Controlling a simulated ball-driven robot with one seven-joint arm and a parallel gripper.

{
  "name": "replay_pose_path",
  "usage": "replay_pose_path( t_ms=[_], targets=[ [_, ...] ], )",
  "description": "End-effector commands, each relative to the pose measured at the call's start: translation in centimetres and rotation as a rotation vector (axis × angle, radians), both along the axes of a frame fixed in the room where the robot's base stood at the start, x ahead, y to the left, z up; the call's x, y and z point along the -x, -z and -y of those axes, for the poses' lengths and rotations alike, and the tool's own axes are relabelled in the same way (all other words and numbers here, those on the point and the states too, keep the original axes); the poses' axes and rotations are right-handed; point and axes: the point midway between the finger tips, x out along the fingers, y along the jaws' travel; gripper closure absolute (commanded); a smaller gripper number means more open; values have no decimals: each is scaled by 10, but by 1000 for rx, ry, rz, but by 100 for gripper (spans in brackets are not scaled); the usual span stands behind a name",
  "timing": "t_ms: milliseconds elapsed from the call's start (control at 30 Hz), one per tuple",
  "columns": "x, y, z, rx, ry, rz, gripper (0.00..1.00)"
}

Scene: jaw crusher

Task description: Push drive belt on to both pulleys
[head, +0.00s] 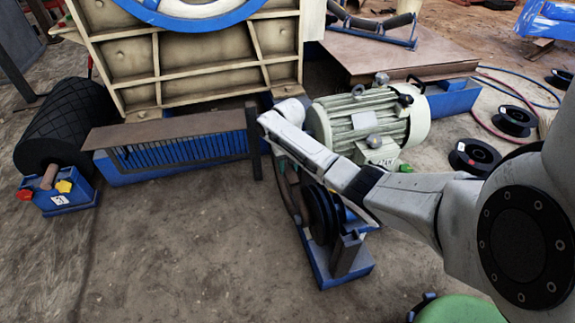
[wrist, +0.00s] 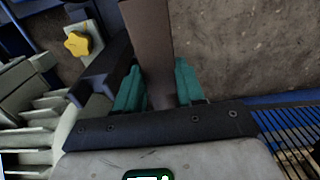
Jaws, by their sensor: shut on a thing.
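My gripper (wrist: 160,90) shows in the wrist view as two teal fingers shut on a flat brown band, which appears to be the drive belt (wrist: 148,30). The band runs up and out of the wrist view. A dark grooved pulley (head: 322,212) stands low beside the strands, partly covered by my arm. I cannot make out the other pulley or whether the belt sits in any groove.
A pale green motor (head: 360,120) stands behind my arm. A blue base with a rusty cover (head: 170,130) lies to the left, below the cream crusher body (head: 200,60). A black roller (head: 62,125) is far left. Spools (head: 473,155) lie right. The front floor is mostly clear.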

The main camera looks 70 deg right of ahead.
Motion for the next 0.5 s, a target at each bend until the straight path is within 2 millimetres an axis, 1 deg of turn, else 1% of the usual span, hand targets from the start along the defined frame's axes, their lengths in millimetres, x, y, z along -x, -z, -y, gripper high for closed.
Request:
replay_pose_path(
  t_ms=[33,100,267,500],
  targets=[
    [2,-9,3,-1,3,1,100],
    [4,-14,6,0,5,1,100],
    [12,-24,13,2,6,3,100],
    [28,-37,25,3,3,1,100]
  ],
)
